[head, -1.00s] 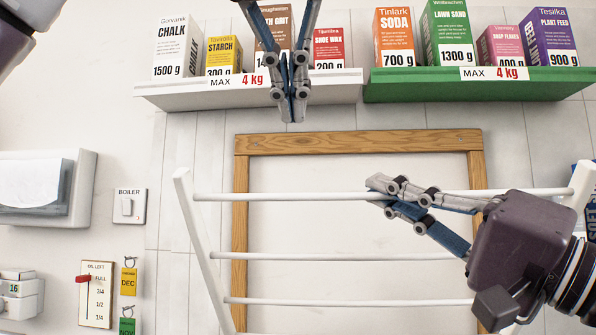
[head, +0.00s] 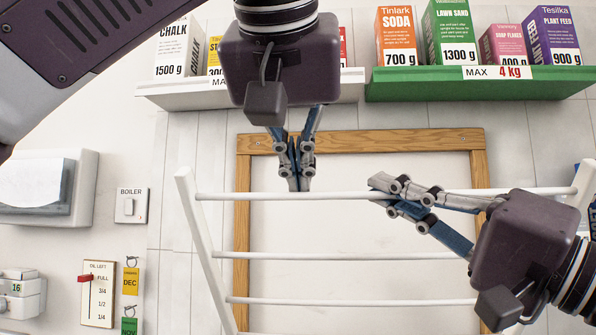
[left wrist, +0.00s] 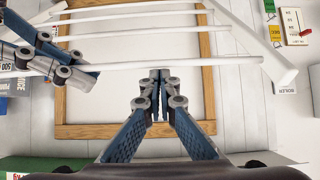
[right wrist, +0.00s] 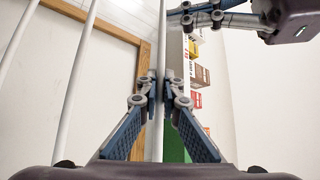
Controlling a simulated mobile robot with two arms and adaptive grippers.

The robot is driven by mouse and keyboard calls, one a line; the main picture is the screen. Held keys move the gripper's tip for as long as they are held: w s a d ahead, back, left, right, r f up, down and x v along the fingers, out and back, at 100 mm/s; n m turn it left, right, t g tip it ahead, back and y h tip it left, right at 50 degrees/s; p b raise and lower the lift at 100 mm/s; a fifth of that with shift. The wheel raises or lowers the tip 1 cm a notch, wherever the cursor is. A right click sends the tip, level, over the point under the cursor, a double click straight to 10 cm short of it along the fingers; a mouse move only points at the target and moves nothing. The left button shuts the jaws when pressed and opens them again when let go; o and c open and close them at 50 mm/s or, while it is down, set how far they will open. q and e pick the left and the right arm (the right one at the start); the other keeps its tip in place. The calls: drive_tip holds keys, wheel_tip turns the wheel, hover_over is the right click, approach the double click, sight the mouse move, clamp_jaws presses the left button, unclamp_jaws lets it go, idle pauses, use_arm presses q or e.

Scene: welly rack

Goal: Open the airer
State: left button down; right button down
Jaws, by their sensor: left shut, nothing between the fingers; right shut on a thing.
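The white airer (head: 205,250) has a slanted side bar at the left and several white rails across a wooden frame on the wall. My right gripper (head: 378,190) is shut on the airer's top rail (head: 335,196), right of its middle; the rail also passes between its fingers in the right wrist view (right wrist: 160,90). My left gripper (head: 298,184) is shut and empty, pointing down with its tips close to the top rail, left of my right gripper. In the left wrist view its closed tips (left wrist: 160,78) appear just below the top rail (left wrist: 200,62); I cannot tell whether they touch it.
A white shelf (head: 160,90) and a green shelf (head: 470,84) with several boxes are above the airer. The wooden frame (head: 480,160) surrounds the bare wall behind the rails. At the left are a boiler switch (head: 128,206) and an oil gauge (head: 98,294).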

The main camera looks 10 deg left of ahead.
use_arm(q)
drive_tip(key=shift+s+f, duration=0.1)
idle(0.3)
drive_tip(key=shift+s+d+f, duration=0.25)
drive_tip(key=shift+s+f, duration=0.4)
drive_tip(key=shift+s, duration=0.05)
use_arm(e)
drive_tip(key=shift+w+d, duration=0.1)
drive_tip(key=shift+d, duration=0.1)
drive_tip(key=shift+a, duration=0.1)
use_arm(q)
drive_tip(key=shift+s+a+f+t, duration=0.15)
drive_tip(key=shift+s+f+t, duration=0.05)
drive_tip(key=shift+s+t, duration=0.15)
use_arm(e)
drive_tip(key=shift+r, duration=0.1)
drive_tip(key=c, duration=2.4)
unclamp_jaws()
drive_tip(key=shift+a, duration=0.1)
use_arm(q)
drive_tip(key=shift+a+r, duration=0.1)
drive_tip(key=shift+a, duration=0.1)
